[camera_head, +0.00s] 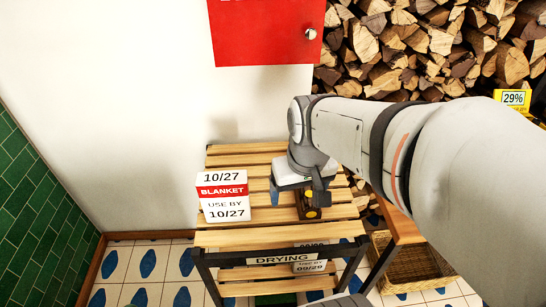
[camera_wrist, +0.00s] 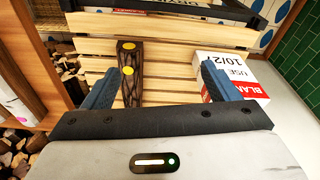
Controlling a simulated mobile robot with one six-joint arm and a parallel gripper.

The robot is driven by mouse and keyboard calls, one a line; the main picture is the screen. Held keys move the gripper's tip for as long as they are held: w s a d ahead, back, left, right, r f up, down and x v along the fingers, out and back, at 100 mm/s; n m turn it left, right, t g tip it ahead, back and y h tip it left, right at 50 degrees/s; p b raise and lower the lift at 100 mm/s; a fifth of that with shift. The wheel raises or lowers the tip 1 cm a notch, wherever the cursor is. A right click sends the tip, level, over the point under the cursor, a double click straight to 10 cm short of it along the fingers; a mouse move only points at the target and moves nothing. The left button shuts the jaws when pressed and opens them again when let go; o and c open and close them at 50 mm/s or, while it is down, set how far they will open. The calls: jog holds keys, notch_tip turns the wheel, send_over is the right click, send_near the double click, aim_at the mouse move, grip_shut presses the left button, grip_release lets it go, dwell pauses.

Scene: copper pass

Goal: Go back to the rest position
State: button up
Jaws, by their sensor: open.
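My gripper (camera_head: 318,195) is over the slatted wooden rack (camera_head: 275,237) in the head view, with my arm reaching in from the right. In the wrist view my gripper (camera_wrist: 165,85) is open, its two blue fingers apart. A dark wood-grained block (camera_wrist: 130,88) with yellow dots lies on the slats near the left finger. I cannot tell whether that finger touches it. In the head view my gripper partly hides this block (camera_head: 309,212). A white and red blanket box (camera_head: 223,196) stands on the rack left of my gripper.
A red cabinet (camera_head: 268,30) hangs on the wall above. Stacked firewood (camera_head: 385,45) fills the back right, with a yellow 29% tag (camera_head: 513,98). A wicker basket (camera_head: 425,265) sits on the floor at right. A drying label (camera_head: 283,258) is on the rack's front.

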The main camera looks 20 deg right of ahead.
jog(key=shift+s+a+f, duration=0.1)
jog(key=shift+s+a, duration=0.75)
jog(key=shift+a, duration=0.1)
notch_tip(320, 180, up, 9)
jog(key=p, duration=0.8)
jog(key=shift+s+t, duration=0.25)
jog(key=shift+t, duration=0.05)
